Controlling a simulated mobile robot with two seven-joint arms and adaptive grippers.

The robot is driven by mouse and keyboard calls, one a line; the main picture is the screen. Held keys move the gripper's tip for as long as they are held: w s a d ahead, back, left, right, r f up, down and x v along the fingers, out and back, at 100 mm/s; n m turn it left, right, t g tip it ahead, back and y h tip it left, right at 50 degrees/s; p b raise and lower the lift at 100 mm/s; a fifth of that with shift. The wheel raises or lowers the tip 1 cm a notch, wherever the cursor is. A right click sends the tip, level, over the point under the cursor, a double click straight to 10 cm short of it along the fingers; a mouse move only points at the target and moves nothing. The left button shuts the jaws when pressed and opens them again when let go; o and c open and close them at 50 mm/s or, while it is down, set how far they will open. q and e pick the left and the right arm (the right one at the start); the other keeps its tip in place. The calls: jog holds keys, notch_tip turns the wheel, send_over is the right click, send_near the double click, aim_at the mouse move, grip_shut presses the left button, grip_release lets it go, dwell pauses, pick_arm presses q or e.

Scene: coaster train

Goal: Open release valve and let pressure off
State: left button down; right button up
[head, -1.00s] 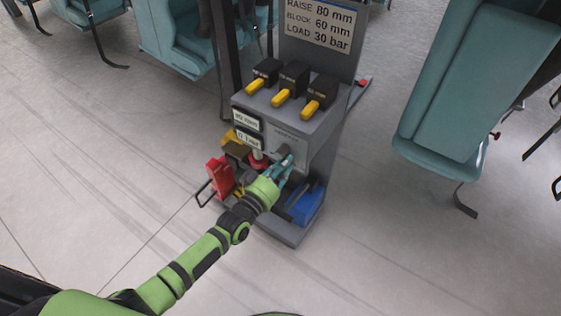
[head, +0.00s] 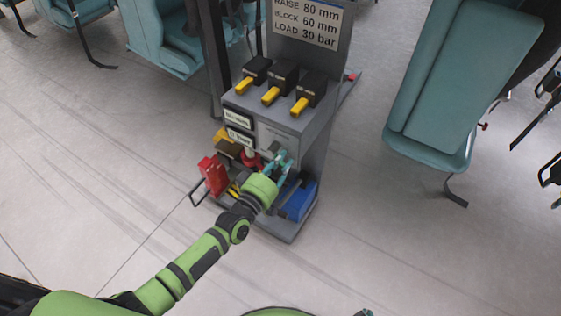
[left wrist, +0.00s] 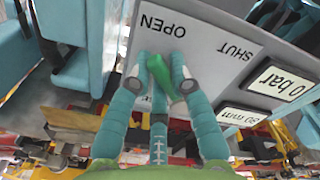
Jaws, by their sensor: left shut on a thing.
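The release valve is on the front panel (head: 289,138) of a grey stand. Its green handle (left wrist: 178,72) shows in the left wrist view, near the upside-down OPEN label (left wrist: 163,26) and away from the SHUT label (left wrist: 238,48). My left gripper (head: 279,160) is shut on the valve handle; its teal fingers (left wrist: 162,82) surround it and hide part of it. A display beside the panel reads 0 bar (left wrist: 283,83); another shows a figure in mm (left wrist: 243,117). Only a teal tip of what seems my right gripper (head: 364,313) shows at the bottom edge.
Several yellow-handled levers (head: 271,95) sit atop the stand, below a sign (head: 308,20). A red block (head: 212,174) and a blue block (head: 299,202) flank my gripper low down. Teal seats (head: 433,85) stand around; the floor in front is clear.

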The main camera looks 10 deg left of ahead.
dwell(0.3)
pick_arm(q)
jog(key=c, duration=1.1)
grip_release()
jog(key=v, duration=1.2)
